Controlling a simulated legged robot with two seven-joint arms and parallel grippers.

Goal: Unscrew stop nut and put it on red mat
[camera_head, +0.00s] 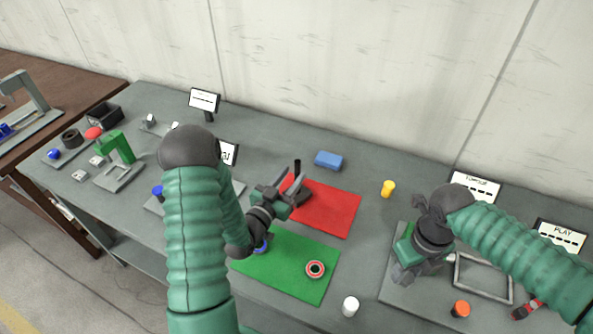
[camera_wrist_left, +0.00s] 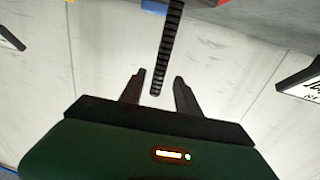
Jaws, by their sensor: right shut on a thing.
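My left gripper (camera_head: 287,184) is over the near-left edge of the red mat (camera_head: 330,208). In the left wrist view its two fingers (camera_wrist_left: 157,78) are apart, on either side of a dark threaded rod (camera_wrist_left: 170,40), with gaps visible. A dark upright piece (camera_head: 297,168), perhaps the same rod, shows beside the gripper in the head view. I cannot pick out a stop nut with certainty. My right gripper (camera_head: 402,274) is shut low over a grey plate at the right; what it holds is hidden by the gripper.
A blue block (camera_head: 328,160), a yellow peg (camera_head: 388,188), a white cylinder (camera_head: 350,306) and an orange-topped piece (camera_head: 460,309) stand around. A grey frame (camera_head: 483,278) lies at right. The bare wall bounds the back.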

